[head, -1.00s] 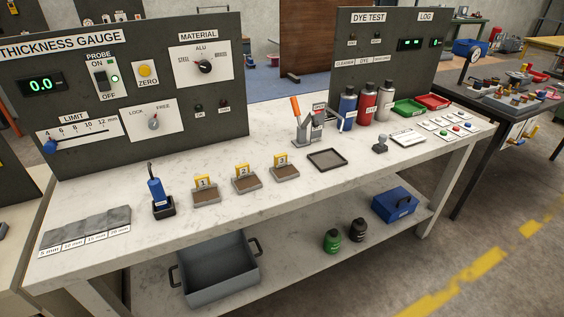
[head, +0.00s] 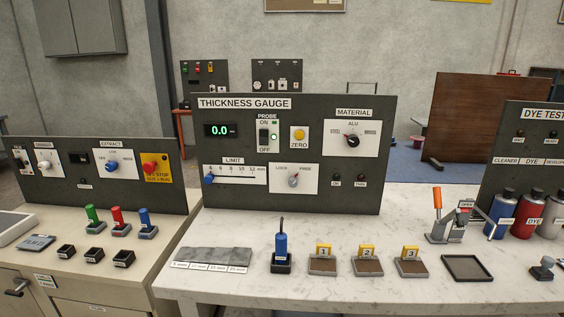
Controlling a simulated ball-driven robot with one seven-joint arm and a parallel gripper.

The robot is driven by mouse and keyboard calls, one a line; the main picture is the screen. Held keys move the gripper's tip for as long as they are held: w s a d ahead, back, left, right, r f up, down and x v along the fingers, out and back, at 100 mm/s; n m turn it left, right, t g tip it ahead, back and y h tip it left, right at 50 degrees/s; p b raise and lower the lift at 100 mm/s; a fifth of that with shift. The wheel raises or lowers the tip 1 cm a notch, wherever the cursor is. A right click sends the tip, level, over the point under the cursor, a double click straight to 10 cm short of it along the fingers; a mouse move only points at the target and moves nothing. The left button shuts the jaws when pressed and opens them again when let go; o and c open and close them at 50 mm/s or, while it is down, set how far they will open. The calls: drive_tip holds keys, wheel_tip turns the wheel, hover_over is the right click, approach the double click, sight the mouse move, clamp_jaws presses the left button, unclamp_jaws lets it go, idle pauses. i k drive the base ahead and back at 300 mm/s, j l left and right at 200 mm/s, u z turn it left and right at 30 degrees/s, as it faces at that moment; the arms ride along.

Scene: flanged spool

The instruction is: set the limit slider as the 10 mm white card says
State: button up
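The limit slider is a blue knob (head: 209,180) on the white LIMIT scale plate (head: 245,181), low on the left of the THICKNESS GAUGE panel. The scale is marked from 4 to 12 mm. The knob stands at the left end, by the 4. Small white labels (head: 205,267) lie along the front of the grey stepped block (head: 214,255) on the bench; their print is too small to read surely now, though in the earlier view one reads 10 mm. No separate card with a limit setting is readable. My gripper is not in view.
The gauge panel (head: 300,110) also has a lit 0.0 display (head: 221,130), a probe switch (head: 264,135), a yellow ZERO button (head: 299,134) and a LOCK/FREE knob (head: 293,181). A blue probe (head: 281,248) and several numbered blocks stand in front. Bench space before the slider is clear.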

sight(208, 180)
drive_tip(key=z, duration=1.1)
drive_tip(key=u, duration=1.45)
drive_tip(key=i+j, duration=0.35)
drive_tip(key=j, duration=0.15)
drive_tip(key=i+j+u, duration=0.1)
drive_tip(key=i+j, duration=0.25)
drive_tip(key=j, duration=0.15)
